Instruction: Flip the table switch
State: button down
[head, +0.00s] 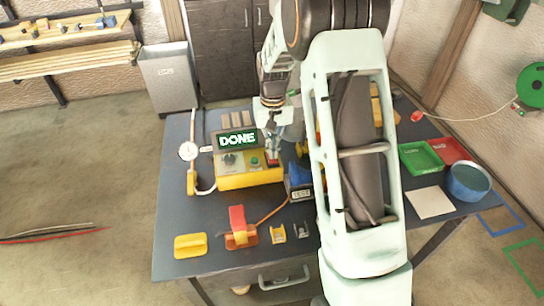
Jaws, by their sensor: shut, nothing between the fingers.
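A yellow control box (250,180) stands on the dark table (190,240), left of my arm. Its screen (237,140) reads "DONE", and a dial (229,160) and a green button (254,161) sit on its face. A small red part (272,158) shows at the box's right end; I cannot tell if it is the switch or which way it is set. My gripper (274,148) is shut and empty, pointing down at or just above this red part. Whether they touch is unclear.
A round gauge (188,151) stands left of the box. Green (420,158) and red (449,150) trays and a blue bucket (468,182) are at right.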

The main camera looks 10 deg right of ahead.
aim_at(273, 160)
jog(key=shift+f+b, duration=0.7)
jog(key=shift+f, duration=0.4)
jog(key=shift+r, duration=0.15)
jog(key=shift+r+p, duration=2.25)
jog(key=shift+r, duration=1.2)
